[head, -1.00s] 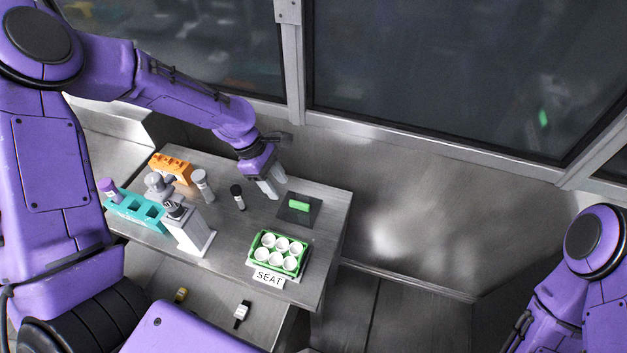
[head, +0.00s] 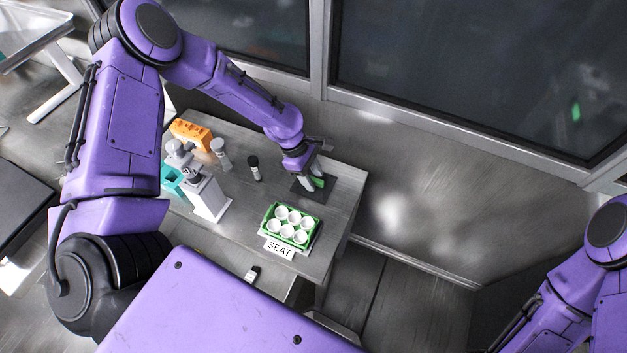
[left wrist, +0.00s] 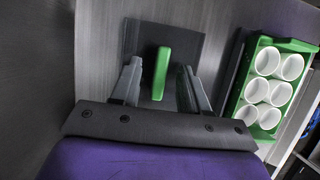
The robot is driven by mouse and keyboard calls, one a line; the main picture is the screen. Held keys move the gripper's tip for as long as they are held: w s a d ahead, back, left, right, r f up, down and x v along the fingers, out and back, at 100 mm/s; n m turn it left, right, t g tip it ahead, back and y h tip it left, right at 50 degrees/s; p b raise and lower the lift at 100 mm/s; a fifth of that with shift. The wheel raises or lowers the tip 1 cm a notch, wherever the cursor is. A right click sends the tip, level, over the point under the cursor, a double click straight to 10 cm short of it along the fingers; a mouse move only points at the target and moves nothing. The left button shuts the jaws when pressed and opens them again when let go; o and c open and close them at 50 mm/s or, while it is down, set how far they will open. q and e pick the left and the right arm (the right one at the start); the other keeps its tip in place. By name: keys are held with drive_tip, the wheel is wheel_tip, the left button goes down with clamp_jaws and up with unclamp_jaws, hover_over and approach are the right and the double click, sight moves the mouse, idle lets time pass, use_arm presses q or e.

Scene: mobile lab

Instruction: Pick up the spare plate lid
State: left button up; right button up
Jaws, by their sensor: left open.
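The spare plate lid seems to be the dark square plate with a green bar-shaped handle. The green handle (left wrist: 161,73) stands up from the dark square (left wrist: 183,42) on the table in the left wrist view. In the head view the green handle (head: 317,183) is partly hidden by my left gripper (head: 308,180). My left gripper is open, and in the left wrist view its two fingers (left wrist: 158,90) stand on either side of the handle, with a gap on each side. My right arm shows at the lower right, but its gripper is out of view.
A green rack with white cups (head: 289,224) stands near the front edge above a "SEAT" label (head: 279,249). A dark-capped vial (head: 254,168), a grey vial (head: 220,153), a white device (head: 207,197), an orange rack (head: 190,135) and a teal rack (head: 172,180) stand to the left.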

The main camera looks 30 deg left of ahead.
use_arm(q)
clamp_jaws()
